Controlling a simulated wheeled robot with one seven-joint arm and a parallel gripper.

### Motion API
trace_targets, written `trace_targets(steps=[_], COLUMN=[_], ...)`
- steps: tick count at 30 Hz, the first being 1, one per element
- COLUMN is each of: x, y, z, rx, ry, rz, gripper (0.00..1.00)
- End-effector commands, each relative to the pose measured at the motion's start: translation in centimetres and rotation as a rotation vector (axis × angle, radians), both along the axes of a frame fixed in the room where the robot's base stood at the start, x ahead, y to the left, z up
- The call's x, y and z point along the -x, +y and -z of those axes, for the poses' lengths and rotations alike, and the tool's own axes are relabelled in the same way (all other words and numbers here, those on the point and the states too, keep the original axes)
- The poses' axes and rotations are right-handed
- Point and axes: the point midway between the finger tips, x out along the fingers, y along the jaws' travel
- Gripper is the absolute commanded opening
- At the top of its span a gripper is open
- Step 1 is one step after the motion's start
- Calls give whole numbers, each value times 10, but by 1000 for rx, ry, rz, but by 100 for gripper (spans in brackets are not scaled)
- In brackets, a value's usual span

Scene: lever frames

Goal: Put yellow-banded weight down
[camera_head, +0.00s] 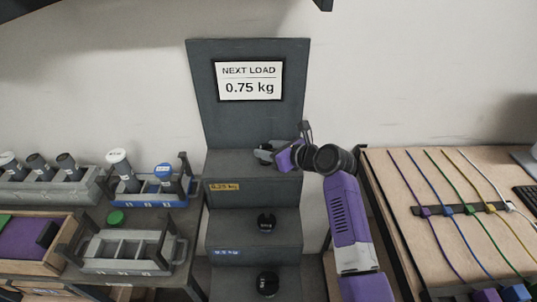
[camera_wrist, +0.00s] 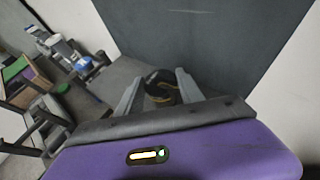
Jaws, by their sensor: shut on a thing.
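The yellow-banded weight (camera_wrist: 160,88) is a dark, round piece with a yellow band, seen between the fingers of my gripper (camera_wrist: 158,92) in the wrist view. My gripper (camera_head: 268,153) is shut on it at the top step of the dark grey stepped stand (camera_head: 250,232). The top step has a yellow label (camera_head: 224,187) reading about 0.25 kg on its front. In the head view the fingers and arm partly hide the weight. I cannot tell whether its base touches the step.
Black weights stand on the middle step (camera_head: 266,223) and the lowest step (camera_head: 267,284). The stand's back panel bears a sign (camera_head: 249,81) reading "NEXT LOAD 0.75 kg". Racks with cylinders (camera_head: 50,185) are at left. A wooden board with coloured cords (camera_head: 455,200) is at right.

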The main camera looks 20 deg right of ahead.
Motion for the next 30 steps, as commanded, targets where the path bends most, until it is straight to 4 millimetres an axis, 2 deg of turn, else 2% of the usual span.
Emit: trace_targets(steps=[3, 5, 16, 17, 19, 20, 30], x=[0, 0, 0, 0, 0, 0, 0], y=[0, 0, 0, 0, 0, 0, 0], z=[18, 22, 26, 26, 26, 26, 24], rx=[0, -1, 0, 0, 0, 0, 0], ry=[2, 0, -1, 0, 0, 0, 0], rz=[0, 0, 0, 0, 0, 0, 0], gripper=[0, 0, 0, 50, 64, 66, 66])
